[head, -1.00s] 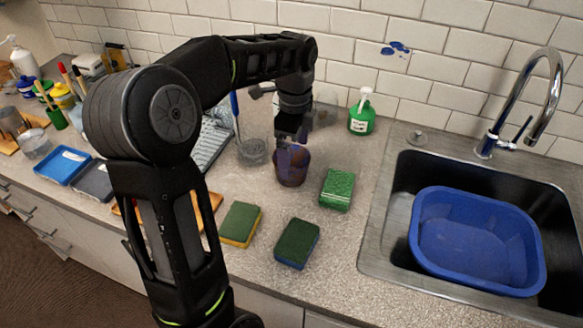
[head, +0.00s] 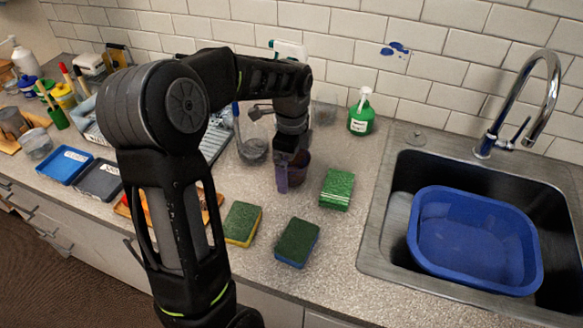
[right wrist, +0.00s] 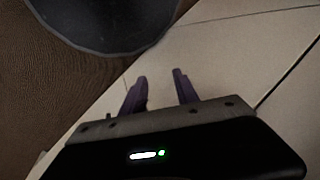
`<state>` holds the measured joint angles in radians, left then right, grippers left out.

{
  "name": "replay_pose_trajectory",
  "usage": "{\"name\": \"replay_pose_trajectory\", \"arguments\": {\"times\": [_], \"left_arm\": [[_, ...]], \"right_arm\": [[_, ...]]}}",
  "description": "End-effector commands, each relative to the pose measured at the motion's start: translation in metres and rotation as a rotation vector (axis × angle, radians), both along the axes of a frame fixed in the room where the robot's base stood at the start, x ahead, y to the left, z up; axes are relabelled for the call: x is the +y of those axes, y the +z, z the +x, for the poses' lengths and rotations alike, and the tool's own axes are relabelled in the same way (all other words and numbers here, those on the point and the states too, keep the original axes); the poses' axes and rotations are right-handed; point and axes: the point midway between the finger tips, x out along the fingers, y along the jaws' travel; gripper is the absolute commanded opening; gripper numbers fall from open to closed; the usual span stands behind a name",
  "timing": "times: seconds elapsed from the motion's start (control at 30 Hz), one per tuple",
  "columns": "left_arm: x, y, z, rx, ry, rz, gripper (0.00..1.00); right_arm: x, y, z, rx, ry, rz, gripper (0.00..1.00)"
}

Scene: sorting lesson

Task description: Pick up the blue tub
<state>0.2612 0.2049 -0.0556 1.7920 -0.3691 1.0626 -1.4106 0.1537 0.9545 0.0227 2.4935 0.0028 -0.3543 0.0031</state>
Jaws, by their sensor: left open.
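The blue tub (head: 478,285) sits in the sink at the right in the head view, upright and seemingly with some liquid in it.
A green soap bottle (head: 361,118) stands by the wall. The tap (head: 548,85) arches behind the tub. Blue (head: 65,165) and grey (head: 97,181) trays lie left.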

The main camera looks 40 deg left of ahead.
Motion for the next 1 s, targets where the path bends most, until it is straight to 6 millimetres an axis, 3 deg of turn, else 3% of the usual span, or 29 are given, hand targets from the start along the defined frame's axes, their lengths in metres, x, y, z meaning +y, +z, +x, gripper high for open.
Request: {"name": "replay_pose_trajectory", "arguments": {"times": [0.1,0.8,1.0], "left_arm": [[0.0000,0.0002,0.0000,0.000,0.000,0.000,0.99],[-0.0001,0.0002,0.0000,0.000,0.000,0.000,0.43],[-0.0001,0.0005,0.0001,0.000,0.000,0.000,0.43]], "right_arm": [[0.0000,0.0000,0.0000,0.000,0.000,0.000,0.36],[0.0001,0.0001,0.0000,0.000,0.000,0.000,0.36],[0.0000,0.0000,0.0000,0.000,0.000,0.000,0.36]]}}
